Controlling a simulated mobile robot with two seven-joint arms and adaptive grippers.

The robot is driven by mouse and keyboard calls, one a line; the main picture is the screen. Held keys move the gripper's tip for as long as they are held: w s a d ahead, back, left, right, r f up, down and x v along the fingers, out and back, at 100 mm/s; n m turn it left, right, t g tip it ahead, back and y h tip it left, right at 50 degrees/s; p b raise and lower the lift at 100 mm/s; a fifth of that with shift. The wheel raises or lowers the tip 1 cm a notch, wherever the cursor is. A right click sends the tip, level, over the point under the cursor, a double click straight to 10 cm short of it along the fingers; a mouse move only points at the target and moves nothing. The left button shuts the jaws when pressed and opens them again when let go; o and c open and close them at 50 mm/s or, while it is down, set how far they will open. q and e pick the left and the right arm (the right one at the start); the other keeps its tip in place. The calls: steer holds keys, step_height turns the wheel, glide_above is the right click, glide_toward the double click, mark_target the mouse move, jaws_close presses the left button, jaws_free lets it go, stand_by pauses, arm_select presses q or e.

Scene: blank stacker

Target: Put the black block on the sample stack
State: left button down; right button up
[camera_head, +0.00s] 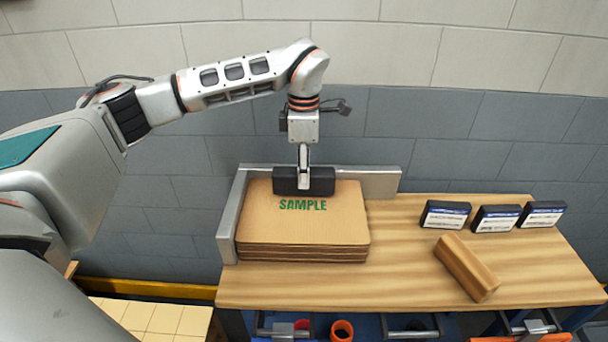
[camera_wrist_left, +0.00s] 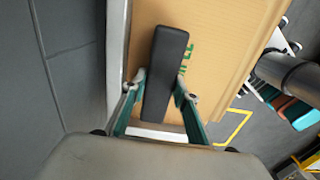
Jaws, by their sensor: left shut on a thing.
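The black block (camera_head: 318,182) is held in my left gripper (camera_head: 304,180), at the back edge of the sample stack (camera_head: 303,225). The stack is a pile of tan sheets with green "SAMPLE" lettering on top. In the left wrist view, the black block (camera_wrist_left: 166,70) lies between the two fingers of my left gripper (camera_wrist_left: 157,88), over the tan top sheet (camera_wrist_left: 225,50). Part of the lettering is hidden behind it there. Whether the block touches the top sheet, I cannot tell. My right gripper is not in view.
A grey metal corner fence (camera_head: 380,183) borders the stack at the back and left. A wooden block (camera_head: 466,267) lies on the wooden table (camera_head: 400,275) to the right. Several black boxes with white labels (camera_head: 497,219) stand behind it. The table between stack and wooden block is clear.

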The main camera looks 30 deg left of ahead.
arm_select(q)
steer(key=shift+f, duration=0.6)
steer(key=shift+f, duration=0.15)
steer(key=c, duration=1.6)
jaws_free()
step_height(320, 180, up, 12)
steer(key=shift+r+b, duration=0.15)
steer(key=shift+b, duration=0.25)
